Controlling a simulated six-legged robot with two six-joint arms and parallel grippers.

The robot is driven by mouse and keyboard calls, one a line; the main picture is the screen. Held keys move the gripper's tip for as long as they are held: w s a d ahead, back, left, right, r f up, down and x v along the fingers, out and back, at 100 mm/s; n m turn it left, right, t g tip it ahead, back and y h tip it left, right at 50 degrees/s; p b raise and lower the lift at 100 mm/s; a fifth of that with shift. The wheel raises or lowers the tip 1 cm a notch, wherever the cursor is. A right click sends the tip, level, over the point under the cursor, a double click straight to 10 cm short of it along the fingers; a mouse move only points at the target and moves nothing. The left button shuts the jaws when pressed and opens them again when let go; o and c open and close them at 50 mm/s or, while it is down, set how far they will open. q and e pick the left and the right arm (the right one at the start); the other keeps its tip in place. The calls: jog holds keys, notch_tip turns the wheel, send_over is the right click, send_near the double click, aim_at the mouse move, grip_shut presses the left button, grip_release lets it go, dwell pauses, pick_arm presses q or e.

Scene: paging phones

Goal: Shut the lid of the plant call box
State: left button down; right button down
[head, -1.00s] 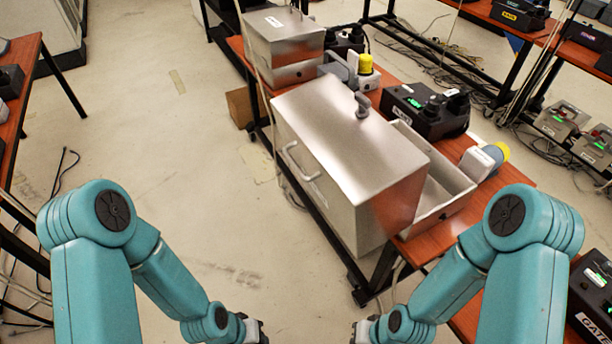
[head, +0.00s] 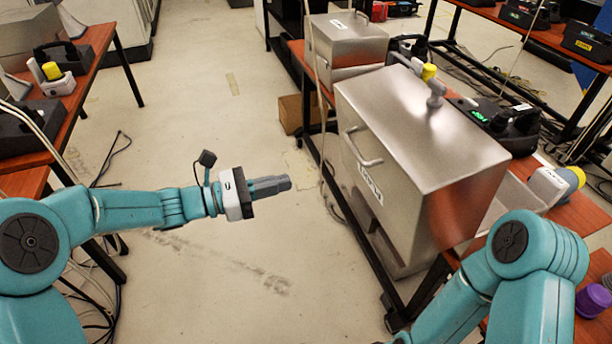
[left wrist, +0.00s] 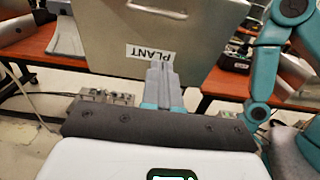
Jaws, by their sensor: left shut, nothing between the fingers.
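The plant call box is a large brushed-metal box whose lid (head: 425,125) stands swung open towards the aisle, overhanging the table edge. The lid's aisle-side face carries a bar handle (head: 362,148) and a white label (head: 370,184). In the left wrist view the label (left wrist: 151,53) reads PLANT upside down. The open box base (head: 518,190) shows partly behind the lid; its inside is mostly hidden. My left gripper (head: 288,184) is shut and empty, in the air left of the lid and apart from it. My right gripper is out of view, below the head picture.
A second metal box (head: 350,40) stands farther along the table. A black phone unit (head: 505,125) and a grey-and-yellow fitting (head: 556,185) are beyond the call box. A red-topped table (head: 85,75) is at left. Open floor (head: 230,130) lies between the tables.

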pick_arm(q)
jog(key=r+p+x, duration=0.2)
jog(key=p+x, duration=0.1)
jog(key=x, duration=1)
jog(key=shift+a+r, duration=0.1)
jog(key=shift+r, duration=0.1)
